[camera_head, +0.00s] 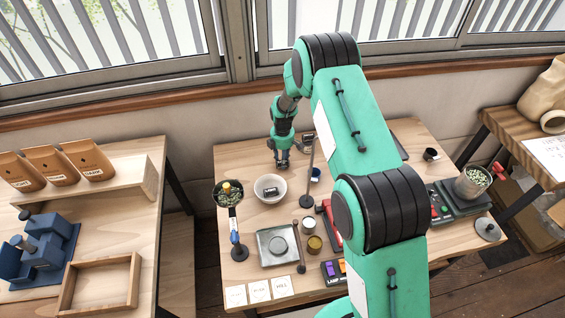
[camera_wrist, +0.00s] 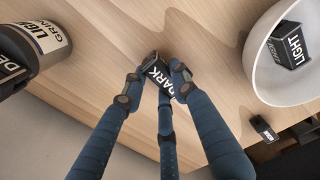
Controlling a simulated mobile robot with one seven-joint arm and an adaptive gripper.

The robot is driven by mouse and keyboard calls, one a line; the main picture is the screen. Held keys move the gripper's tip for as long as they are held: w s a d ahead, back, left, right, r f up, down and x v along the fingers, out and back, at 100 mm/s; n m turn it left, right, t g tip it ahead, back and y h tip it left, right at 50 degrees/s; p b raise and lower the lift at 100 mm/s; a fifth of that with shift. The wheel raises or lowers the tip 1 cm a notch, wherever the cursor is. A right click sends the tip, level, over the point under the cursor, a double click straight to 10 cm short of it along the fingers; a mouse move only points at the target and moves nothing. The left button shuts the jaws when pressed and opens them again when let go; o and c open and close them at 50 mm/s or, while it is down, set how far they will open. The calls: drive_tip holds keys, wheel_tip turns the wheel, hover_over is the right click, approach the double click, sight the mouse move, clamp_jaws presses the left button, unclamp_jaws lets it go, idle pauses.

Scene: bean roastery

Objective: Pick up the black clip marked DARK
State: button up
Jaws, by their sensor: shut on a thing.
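The black clip with white DARK lettering (camera_wrist: 158,78) is at the centre of the wrist view, held between the fingertips of my gripper (camera_wrist: 157,88). The fingers are closed in on it from both sides and cover part of it. In the head view my gripper (camera_head: 282,163) points down near the back of the middle table, behind the white bowl. The clip is too small to make out there. I cannot tell whether it touches the tabletop.
A white bowl (camera_head: 270,198) holding a black block marked LIGHT (camera_wrist: 291,46) stands close by. A dark can marked LIGHT GRIND (camera_wrist: 38,44) is at the wrist view's upper left. The middle table (camera_head: 236,278) also carries a scale (camera_head: 271,257) and a dark upright stand (camera_head: 308,178).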

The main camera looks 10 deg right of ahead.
wheel_tip(320, 180, up, 9)
drive_tip(key=shift+r+p, duration=0.1)
drive_tip(key=shift+p, duration=0.45)
